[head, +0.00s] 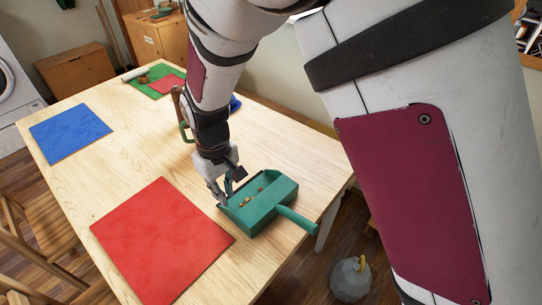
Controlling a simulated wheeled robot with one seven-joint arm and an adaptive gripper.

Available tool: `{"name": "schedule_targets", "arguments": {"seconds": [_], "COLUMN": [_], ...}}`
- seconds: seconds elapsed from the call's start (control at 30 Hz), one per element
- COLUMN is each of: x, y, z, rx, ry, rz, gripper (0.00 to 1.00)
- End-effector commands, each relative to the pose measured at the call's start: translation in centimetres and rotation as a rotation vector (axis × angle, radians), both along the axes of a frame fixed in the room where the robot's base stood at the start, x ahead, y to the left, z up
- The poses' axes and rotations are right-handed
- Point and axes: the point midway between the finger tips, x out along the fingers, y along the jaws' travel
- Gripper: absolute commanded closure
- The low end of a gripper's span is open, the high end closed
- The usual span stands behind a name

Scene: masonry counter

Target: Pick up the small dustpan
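The small dustpan (262,216) is teal green and lies on the wooden table near its right edge. Its round handle (298,220) points to the lower right, out past the table edge. Several small orange-brown bits (249,195) lie in its pan. My gripper (229,190) points down at the pan's left end, away from the handle. Its fingers look spread apart. It is close to the pan's rim, but I cannot tell whether it touches it. My arm hides part of the table behind.
The wooden table (130,165) bears a red mat (160,240) left of the dustpan, a blue mat (70,132) and a green mat (145,89) farther back. A blue object (235,103) is partly hidden behind my arm. A grey round object (350,282) stands on the floor.

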Motion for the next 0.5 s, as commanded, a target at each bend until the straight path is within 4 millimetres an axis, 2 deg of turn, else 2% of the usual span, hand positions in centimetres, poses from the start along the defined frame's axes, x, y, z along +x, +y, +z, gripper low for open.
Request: {"name": "schedule_targets", "arguments": {"seconds": [0.03,0.2,0.5], "x": [-0.1,0.0,0.1], "y": [-0.1,-0.1,-0.1], "z": [-1.2,-4.0,-6.2], "rx": [-0.004,-0.002,-0.001], "ry": [0.005,0.003,0.001], "rz": [-0.001,-0.001,-0.001], "gripper": [0.87,0.87,0.87]}}
